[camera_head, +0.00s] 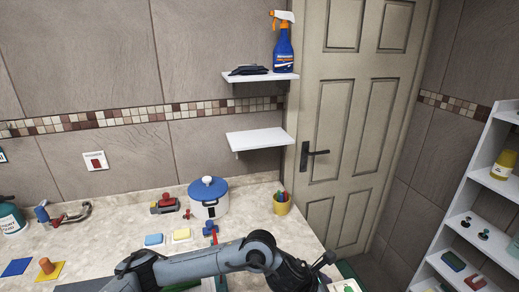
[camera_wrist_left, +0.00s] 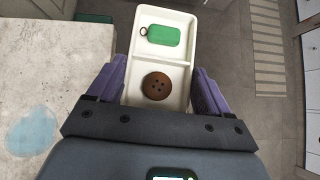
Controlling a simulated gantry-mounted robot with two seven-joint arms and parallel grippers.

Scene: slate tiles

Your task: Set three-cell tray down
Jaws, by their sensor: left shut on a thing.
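The three-cell tray (camera_wrist_left: 181,78) is white and shows in the left wrist view, with a green tag-like piece (camera_wrist_left: 163,35) with a ring in a far cell and a round brown button (camera_wrist_left: 156,86) in the nearer cell. My left gripper (camera_wrist_left: 158,70) is shut on the tray, its purple fingers against the two long sides. The tray's near end is hidden behind the gripper body. In the head view my left arm reaches across the bottom, and only a sliver of the tray shows at the lower edge. My right gripper is not in view.
The counter (camera_head: 120,232) carries a white pot with a blue lid (camera_head: 208,198), a yellow cup (camera_head: 281,204), sponges and a soap bottle (camera_head: 11,217). A white shelf rack (camera_head: 478,215) stands at the right. The lower wall shelf (camera_head: 257,139) is empty. Open floor (camera_wrist_left: 235,70) lies right of the tray.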

